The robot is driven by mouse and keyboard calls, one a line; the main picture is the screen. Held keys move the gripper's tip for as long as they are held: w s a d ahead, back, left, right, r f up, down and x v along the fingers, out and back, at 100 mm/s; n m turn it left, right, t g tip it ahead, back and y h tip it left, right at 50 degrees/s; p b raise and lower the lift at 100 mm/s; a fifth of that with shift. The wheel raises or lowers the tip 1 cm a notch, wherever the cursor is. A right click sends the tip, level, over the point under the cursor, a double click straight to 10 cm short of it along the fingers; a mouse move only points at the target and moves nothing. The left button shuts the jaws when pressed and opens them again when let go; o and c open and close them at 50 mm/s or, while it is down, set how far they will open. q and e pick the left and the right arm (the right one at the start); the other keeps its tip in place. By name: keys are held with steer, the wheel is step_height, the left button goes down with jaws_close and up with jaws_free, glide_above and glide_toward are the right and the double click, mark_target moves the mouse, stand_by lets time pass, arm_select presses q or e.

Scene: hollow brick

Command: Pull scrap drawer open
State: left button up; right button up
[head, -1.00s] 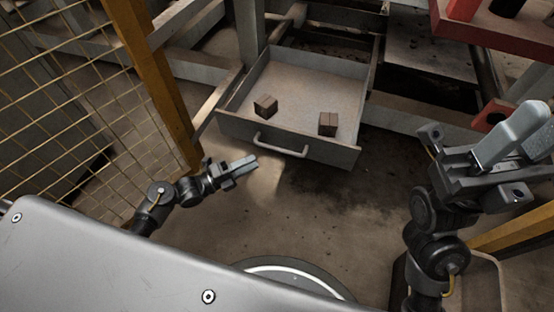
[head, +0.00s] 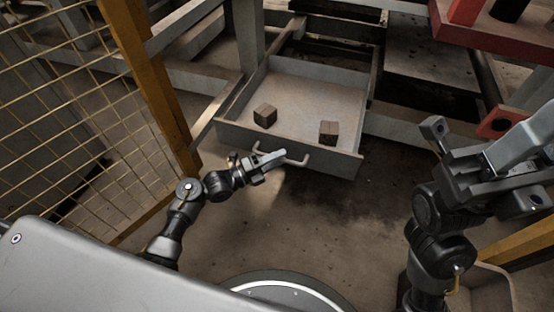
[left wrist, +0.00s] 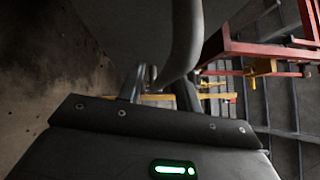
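The scrap drawer (head: 238,134) is a grey metal tray that stands well out of the frame. Two small brown blocks lie inside it, one at left (head: 265,115) and one at right (head: 329,132). Its bar handle (head: 302,160) is on the front panel. My left gripper (head: 280,155) is at the handle and overlaps its left and middle part. In the left wrist view the dark curved handle (left wrist: 182,50) comes down to the fingertips (left wrist: 160,82). Whether the fingers are closed on it is unclear. My right gripper (head: 480,150) is raised at the right, away from the drawer.
A yellow post (head: 150,75) and mesh fence (head: 75,120) stand to the left, close to my left arm. A red shelf (head: 490,40) is at the upper right. The floor (head: 330,225) in front of the drawer is clear.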

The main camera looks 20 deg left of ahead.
arm_select(q)
steer(key=shift+w+d, duration=0.1)
steer(key=shift+c, duration=0.2)
jaws_close()
